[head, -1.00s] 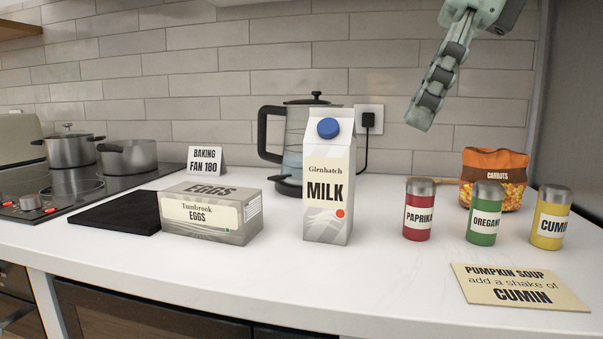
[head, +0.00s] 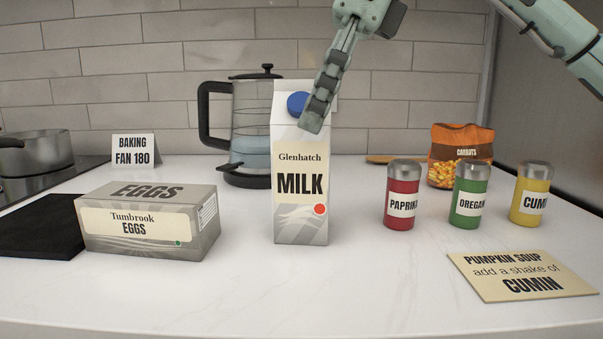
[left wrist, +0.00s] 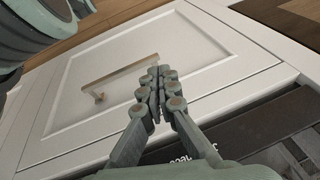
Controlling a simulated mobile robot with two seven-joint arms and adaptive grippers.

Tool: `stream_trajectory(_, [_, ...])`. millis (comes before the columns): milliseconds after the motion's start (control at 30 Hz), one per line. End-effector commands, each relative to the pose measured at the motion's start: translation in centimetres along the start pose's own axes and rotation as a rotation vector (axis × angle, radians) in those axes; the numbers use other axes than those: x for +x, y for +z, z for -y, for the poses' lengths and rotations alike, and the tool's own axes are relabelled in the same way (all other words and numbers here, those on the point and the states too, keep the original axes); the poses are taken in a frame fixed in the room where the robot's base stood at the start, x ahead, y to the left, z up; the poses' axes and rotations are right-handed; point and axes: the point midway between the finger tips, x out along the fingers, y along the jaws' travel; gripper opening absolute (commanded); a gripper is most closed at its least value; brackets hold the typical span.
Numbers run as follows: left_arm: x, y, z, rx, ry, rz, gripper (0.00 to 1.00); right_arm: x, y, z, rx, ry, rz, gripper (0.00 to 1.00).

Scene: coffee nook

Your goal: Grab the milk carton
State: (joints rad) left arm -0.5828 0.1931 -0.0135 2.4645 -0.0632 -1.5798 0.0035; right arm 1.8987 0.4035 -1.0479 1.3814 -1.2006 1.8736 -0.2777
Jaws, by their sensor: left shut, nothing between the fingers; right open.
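The milk carton (head: 300,205) stands upright on the white counter in the middle of the head view. It is white and grey with a blue cap and the label "Glenhatch MILK". My right gripper (head: 312,125) hangs from above in front of the carton's upper right part and hides some of its top. It is open, seen edge-on, with nothing held; whether it touches the carton I cannot tell. My left gripper (left wrist: 155,90) is shut and empty in the left wrist view, in front of a white cabinet door.
An egg box (head: 150,222) stands left of the carton and a kettle (head: 252,130) behind it. Paprika (head: 402,190), oregano (head: 468,190) and cumin (head: 530,190) jars stand to the right. A recipe card (head: 520,275) lies in front of them. The counter before the carton is clear.

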Motion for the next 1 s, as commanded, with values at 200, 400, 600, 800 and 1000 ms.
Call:
stream_trajectory(200, [-0.3,-1.1,-0.3,0.003,0.005,-0.056,0.0,3.4,0.0,0.1,-0.002,0.001,-0.002,0.84])
stream_trajectory(400, [-0.3,-1.5,-0.5,0.004,0.008,-0.071,0.0,3.7,0.1,0.1,0.0,0.0,0.0,0.84])
stream_trajectory(600, [-0.3,-1.5,-0.5,0.005,0.008,-0.07,0.0,3.7,0.1,0.1,0.0,0.0,-0.001,0.66])
stream_trajectory(800, [-0.3,-1.5,-0.5,0.005,0.008,-0.07,0.0,3.7,0.1,0.1,-0.001,0.0,-0.001,0.41])
stream_trajectory(1000, [-0.3,-1.5,-0.5,0.005,0.008,-0.07,0.0,3.7,0.1,0.0,-0.001,0.001,-0.001,0.16])
